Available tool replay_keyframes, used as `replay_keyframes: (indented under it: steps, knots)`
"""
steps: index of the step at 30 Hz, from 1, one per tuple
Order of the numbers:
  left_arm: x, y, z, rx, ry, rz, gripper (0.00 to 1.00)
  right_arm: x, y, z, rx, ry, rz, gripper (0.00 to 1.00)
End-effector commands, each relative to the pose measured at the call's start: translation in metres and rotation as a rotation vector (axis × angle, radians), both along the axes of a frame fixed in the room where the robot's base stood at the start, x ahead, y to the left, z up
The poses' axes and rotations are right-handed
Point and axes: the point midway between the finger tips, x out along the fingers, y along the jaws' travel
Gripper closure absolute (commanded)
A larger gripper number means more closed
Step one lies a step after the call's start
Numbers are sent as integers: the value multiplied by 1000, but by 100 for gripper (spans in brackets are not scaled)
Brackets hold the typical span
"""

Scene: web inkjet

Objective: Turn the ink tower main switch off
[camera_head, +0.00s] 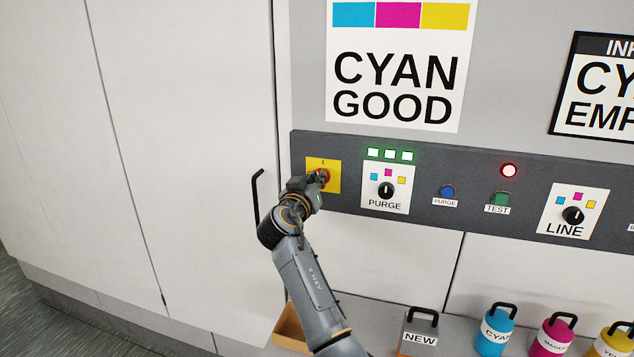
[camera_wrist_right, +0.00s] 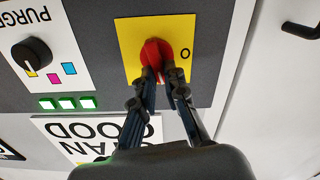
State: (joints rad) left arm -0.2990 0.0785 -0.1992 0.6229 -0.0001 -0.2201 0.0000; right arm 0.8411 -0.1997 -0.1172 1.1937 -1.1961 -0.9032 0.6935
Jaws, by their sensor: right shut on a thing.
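The main switch is a red rotary knob (camera_wrist_right: 153,50) on a yellow plate (camera_head: 331,163) at the left end of the dark control panel. An "I" mark shows at the plate's top in the head view, and an "O" mark shows beside the knob in the upside-down wrist view. The knob looks roughly upright, towards the "I"; its exact angle is partly hidden. My right gripper (camera_head: 318,180) is shut on the red knob, one finger on each side; its fingertips (camera_wrist_right: 164,76) also show in the wrist view. My left gripper is out of view.
Right of the switch are the PURGE selector (camera_head: 386,190), three lit green lamps (camera_head: 390,155), a blue button (camera_head: 447,191) and a green TEST button (camera_head: 500,199). A black door handle (camera_head: 257,197) stands left of my arm. Several ink bottles (camera_head: 495,330) stand below.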

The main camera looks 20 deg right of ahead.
Motion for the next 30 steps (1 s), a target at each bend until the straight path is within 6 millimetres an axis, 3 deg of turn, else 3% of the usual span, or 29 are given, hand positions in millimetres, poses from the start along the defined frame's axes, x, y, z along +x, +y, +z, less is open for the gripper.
replay_keyframes:
  steps: [14, 30]
  knots:
    - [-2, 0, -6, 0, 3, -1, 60, 3, 4, -1, -376, 251, -1, 100]
    - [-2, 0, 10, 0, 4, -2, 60, 5, 6, -5, -798, 537, -3, 100]
